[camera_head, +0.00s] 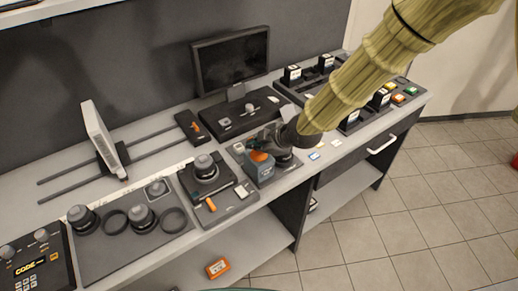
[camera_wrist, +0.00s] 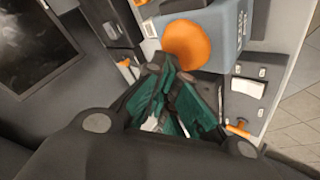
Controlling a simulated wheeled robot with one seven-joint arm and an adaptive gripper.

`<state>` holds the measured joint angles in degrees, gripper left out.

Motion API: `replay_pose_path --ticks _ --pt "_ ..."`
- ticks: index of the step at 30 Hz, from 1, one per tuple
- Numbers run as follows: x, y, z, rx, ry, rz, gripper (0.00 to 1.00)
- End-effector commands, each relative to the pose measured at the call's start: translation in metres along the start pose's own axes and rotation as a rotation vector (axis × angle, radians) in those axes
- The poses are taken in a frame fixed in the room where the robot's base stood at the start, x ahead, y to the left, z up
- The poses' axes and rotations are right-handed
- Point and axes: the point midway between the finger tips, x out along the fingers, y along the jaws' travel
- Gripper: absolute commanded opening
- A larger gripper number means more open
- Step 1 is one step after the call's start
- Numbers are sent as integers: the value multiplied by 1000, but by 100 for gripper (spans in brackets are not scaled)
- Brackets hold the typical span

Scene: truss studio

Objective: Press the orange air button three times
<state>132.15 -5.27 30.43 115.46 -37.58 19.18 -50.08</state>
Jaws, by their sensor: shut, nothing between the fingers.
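The orange air button (camera_wrist: 186,46) is a large round cap on a blue-grey box (camera_wrist: 232,30). In the head view the orange cap (camera_head: 261,156) shows on top of the box (camera_head: 262,170), partly hidden by my gripper. My gripper (camera_head: 263,145) is shut and empty, reaching over the bench from the right. In the wrist view its green-lined fingers (camera_wrist: 170,72) end right beside the near edge of the orange cap. I cannot tell whether they touch it or whether the cap is pressed down.
A black station with a round knob (camera_head: 205,165) and an orange handle stands left of the box. A monitor (camera_head: 231,62) stands behind. Small coloured buttons (camera_head: 398,98) sit at the bench's right end. An orange box (camera_head: 217,267) lies on the lower shelf. The tiled floor is clear.

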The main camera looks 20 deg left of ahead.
Motion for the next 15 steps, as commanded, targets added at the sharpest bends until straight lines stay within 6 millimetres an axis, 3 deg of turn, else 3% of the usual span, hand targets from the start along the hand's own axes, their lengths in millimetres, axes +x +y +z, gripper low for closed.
replay_pose_path --ticks 15 --pt "-6 4 -4 0 -1 -1 0"
